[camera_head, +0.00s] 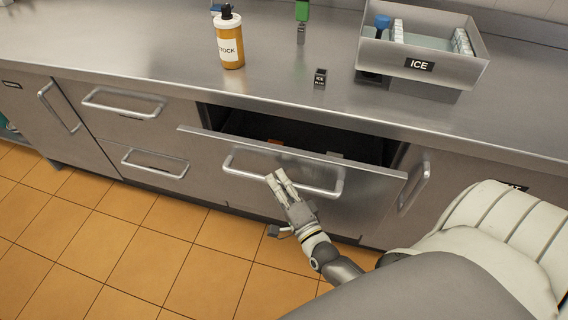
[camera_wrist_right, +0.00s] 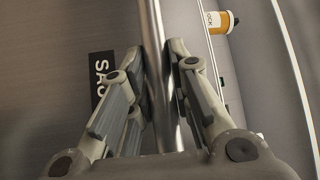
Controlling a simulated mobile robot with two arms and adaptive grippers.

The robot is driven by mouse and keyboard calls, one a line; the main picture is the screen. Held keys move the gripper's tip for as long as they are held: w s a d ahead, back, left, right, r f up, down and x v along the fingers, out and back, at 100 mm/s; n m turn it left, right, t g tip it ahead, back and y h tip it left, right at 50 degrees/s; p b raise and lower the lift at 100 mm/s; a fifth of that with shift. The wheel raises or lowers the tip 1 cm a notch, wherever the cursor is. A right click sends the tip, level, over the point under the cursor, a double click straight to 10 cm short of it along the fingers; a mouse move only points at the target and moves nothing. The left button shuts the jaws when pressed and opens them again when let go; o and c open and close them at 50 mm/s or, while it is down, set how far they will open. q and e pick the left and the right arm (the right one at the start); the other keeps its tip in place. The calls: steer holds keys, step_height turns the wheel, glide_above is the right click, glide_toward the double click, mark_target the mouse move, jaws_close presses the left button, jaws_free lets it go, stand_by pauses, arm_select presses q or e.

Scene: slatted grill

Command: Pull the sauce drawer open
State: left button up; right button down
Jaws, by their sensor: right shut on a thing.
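The sauce drawer (camera_head: 285,200) is a wide grey metal front in the counter, standing partly open with a dark gap above it. Its silver bar handle (camera_head: 240,172) runs across the front. My right gripper (camera_head: 276,180) is shut on this handle near its middle. In the right wrist view the bar (camera_wrist_right: 158,50) passes between the two fingers of the right gripper (camera_wrist_right: 163,75). A black label (camera_wrist_right: 101,80) beside it reads "SAU", the rest hidden by a finger. Small orange and pale items show dimly inside the drawer. My left gripper is not in view.
On the steel counter stand an orange bottle marked STOCK (camera_head: 230,45), a small dark block (camera_head: 320,77), a green-topped item (camera_head: 302,14) and an ICE bin (camera_head: 455,72). Closed drawers (camera_head: 125,118) lie left, a door handle (camera_head: 415,185) right. The tiled floor (camera_head: 130,250) in front is clear.

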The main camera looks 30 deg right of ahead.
steer(key=s+a+p, duration=0.1)
steer(key=s+a, duration=1.3)
steer(key=a, duration=0.2)
steer(key=shift+w+a+f, duration=0.1)
steer(key=c, duration=1.3)
jaws_free()
steer(key=s, duration=0.5)
steer(key=s+f, duration=0.1)
steer(key=s, duration=0.1)
steer(key=shift+s+a, duration=0.25)
